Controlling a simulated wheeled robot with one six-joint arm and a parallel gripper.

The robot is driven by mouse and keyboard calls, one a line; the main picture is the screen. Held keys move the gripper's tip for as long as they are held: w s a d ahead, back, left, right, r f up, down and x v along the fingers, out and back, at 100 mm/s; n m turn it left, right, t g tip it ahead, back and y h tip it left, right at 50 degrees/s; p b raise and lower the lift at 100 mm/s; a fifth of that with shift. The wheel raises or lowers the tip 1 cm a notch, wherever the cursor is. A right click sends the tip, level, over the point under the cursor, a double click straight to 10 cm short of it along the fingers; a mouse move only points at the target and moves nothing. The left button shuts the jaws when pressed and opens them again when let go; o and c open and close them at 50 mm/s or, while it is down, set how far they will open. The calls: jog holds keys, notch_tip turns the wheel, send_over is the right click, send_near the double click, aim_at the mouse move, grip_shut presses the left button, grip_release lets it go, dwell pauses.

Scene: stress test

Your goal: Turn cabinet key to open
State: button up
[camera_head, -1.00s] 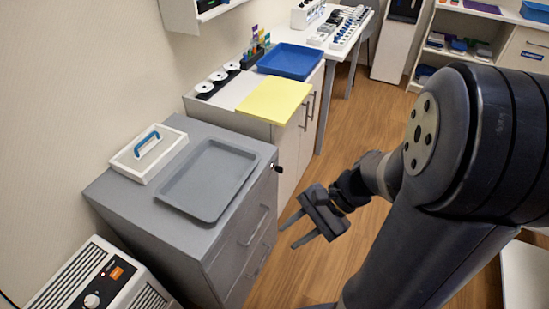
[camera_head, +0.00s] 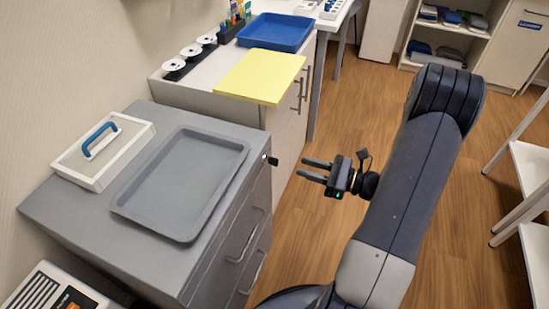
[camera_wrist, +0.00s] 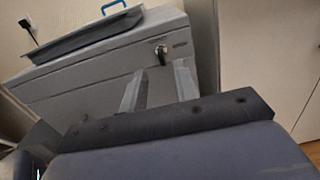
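The grey cabinet (camera_head: 90,220) stands at the left in the head view, with drawer handles on its front. A small dark key (camera_head: 272,160) sticks out near the top right of that front. In the wrist view my gripper (camera_wrist: 158,80) shows both fingers spread below the key.
A grey tray (camera_head: 182,185) and a white box with a blue handle (camera_head: 105,150) lie on the cabinet top. Behind are a yellow board (camera_head: 262,76) and a blue tray (camera_head: 275,32). A white heater-like unit (camera_head: 50,292) stands at front left.

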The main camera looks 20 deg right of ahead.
aim_at(276, 159)
jog(key=x, duration=0.9)
jog(key=shift+w+a+b, duration=0.15)
jog(key=shift+a+b, duration=0.15)
jog(key=shift+c, duration=0.6)
grip_shut()
